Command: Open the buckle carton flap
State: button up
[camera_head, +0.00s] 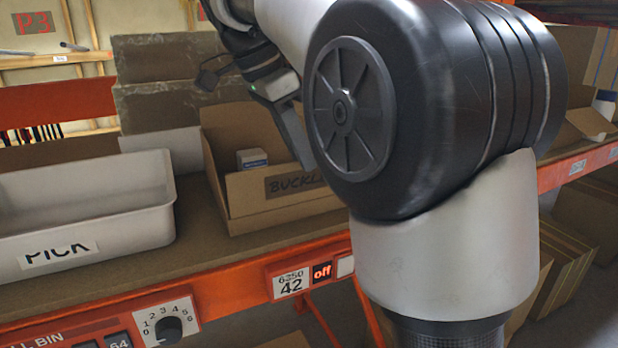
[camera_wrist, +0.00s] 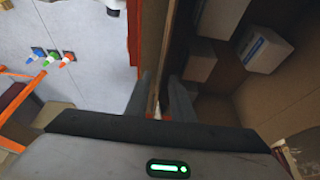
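The buckle carton (camera_head: 285,205) is brown cardboard with a partly hidden "BUCKL" label on its front. It stands on the shelf, and its top looks open, with a small white and blue box (camera_head: 252,158) inside. My gripper (camera_head: 300,150) reaches down at the carton's right side, partly hidden by my arm. In the wrist view, my gripper (camera_wrist: 160,95) has one dark finger on each side of a thin upright cardboard panel (camera_wrist: 161,45). A narrow gap shows between the fingers. I cannot tell whether this panel is the flap or a wall.
A white bin labelled "PICK" (camera_head: 95,250) stands left of the carton on the shelf. Larger brown boxes (camera_head: 165,105) stand behind. An orange rail (camera_head: 225,290) with a dial and number labels runs along the front. More cartons stand at the right.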

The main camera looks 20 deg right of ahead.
aim_at(320, 197)
jog(key=x, duration=0.6)
jog(key=shift+w+f, duration=0.1)
jog(key=shift+f, duration=0.05)
jog(key=shift+c, duration=0.2)
grip_shut()
dwell(1.1)
